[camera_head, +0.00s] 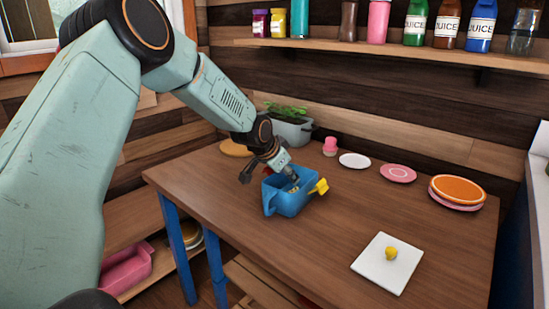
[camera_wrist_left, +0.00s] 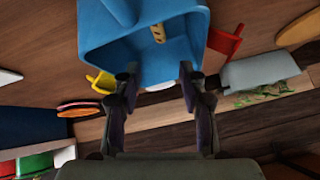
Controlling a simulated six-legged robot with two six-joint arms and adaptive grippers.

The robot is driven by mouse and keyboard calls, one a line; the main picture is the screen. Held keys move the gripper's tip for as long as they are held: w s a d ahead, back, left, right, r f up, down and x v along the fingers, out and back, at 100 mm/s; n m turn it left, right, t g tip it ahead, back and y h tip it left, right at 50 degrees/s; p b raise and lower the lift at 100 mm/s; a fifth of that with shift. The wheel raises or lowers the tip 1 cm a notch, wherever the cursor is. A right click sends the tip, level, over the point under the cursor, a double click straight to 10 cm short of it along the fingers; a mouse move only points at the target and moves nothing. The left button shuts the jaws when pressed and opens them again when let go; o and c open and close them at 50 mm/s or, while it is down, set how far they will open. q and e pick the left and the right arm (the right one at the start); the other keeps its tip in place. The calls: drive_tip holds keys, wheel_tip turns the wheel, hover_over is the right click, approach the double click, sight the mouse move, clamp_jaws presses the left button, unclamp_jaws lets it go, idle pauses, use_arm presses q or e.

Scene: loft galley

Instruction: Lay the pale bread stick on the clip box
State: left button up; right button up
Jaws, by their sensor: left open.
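The blue open box, which looks like the clip box (camera_head: 283,203), stands on the wooden table with a yellow clip-like piece (camera_head: 319,187) at its right side. In the left wrist view the blue box (camera_wrist_left: 100,35) shows its open inside, with the yellow piece (camera_wrist_left: 101,82) and a red one (camera_wrist_left: 225,41) on either side. A small pale tan piece with dark marks (camera_wrist_left: 158,33), perhaps the bread stick, shows inside it. My left gripper (camera_wrist_left: 159,76) is open and empty, its fingers apart at the box opening. In the head view my left gripper (camera_head: 289,173) is just over the box. My right gripper is not in view.
Plates (camera_head: 398,173), a pink cup (camera_head: 330,147) and a grey planter (camera_head: 294,131) stand along the back. A bottle shelf (camera_head: 400,52) hangs above. The table's middle is clear.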

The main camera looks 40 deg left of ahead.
use_arm(q)
drive_tip(key=v, duration=1)
drive_tip(key=shift+s+r, duration=0.25)
idle(1.1)
